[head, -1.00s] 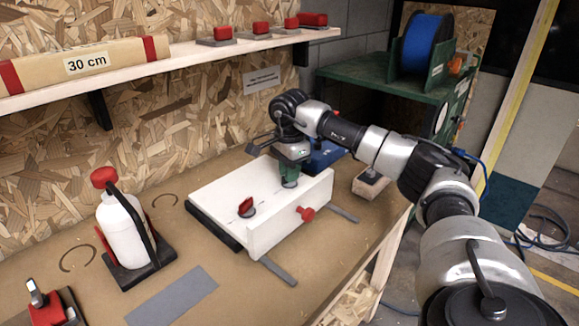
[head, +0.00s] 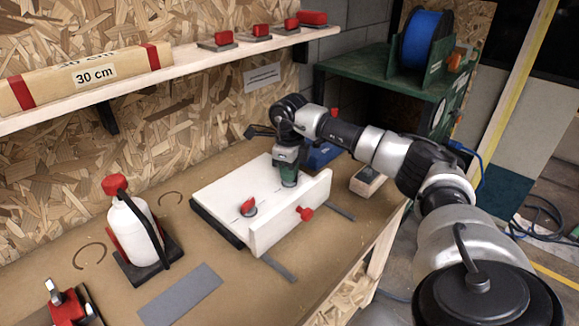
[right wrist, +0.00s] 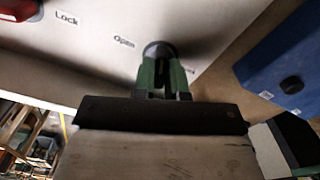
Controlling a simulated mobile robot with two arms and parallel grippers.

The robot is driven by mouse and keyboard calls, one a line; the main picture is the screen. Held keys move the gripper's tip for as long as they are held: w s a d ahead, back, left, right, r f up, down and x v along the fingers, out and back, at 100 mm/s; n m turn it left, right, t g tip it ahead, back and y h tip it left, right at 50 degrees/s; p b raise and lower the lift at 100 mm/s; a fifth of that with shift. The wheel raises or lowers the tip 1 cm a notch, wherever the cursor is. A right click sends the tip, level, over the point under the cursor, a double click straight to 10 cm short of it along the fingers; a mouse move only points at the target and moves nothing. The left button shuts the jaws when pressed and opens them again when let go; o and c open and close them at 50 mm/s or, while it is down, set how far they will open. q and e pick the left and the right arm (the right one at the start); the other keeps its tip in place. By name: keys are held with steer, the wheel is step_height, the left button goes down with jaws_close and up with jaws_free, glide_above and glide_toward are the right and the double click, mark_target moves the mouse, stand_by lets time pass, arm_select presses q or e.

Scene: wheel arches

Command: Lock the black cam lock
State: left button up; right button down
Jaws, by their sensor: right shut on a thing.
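The white board (head: 225,195) lies on the workbench, with a raised front panel. My right gripper (head: 288,181) points down at its far right part. In the right wrist view, the fingers (right wrist: 164,70) are shut on the black cam lock (right wrist: 159,48), a dark round piece mostly covered by them. The "Open" label (right wrist: 123,41) is printed beside the lock, and a "Lock" label (right wrist: 67,18) is further left. Another label is partly hidden behind the fingers. A red-handled cam lock (head: 248,207) sits on the near part of the board. My left gripper is not in view.
A red knob (head: 305,213) sticks out of the front panel. A blue box (head: 321,155) is close behind my right gripper. A white bottle (head: 133,231) stands left of the board, and a grey strip (head: 180,295) lies in front.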

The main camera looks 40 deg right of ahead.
steer(key=m+p, duration=0.1)
steer(key=m, duration=0.4)
steer(key=shift+r+m+p, duration=0.1)
steer(key=shift+m+p, duration=0.2)
steer(key=shift+p, duration=0.1)
steer(key=m+p, duration=0.1)
steer(key=m, duration=0.4)
steer(key=shift+p, duration=0.4)
steer(key=m+p, duration=0.1)
steer(key=m, duration=0.5)
steer(key=shift+p, duration=0.35)
steer(key=m+p, duration=0.1)
steer(key=m, duration=0.3)
steer(key=shift+m, duration=0.3)
steer(key=c, duration=1.2)
jaws_free()
steer(key=shift+o, duration=0.2)
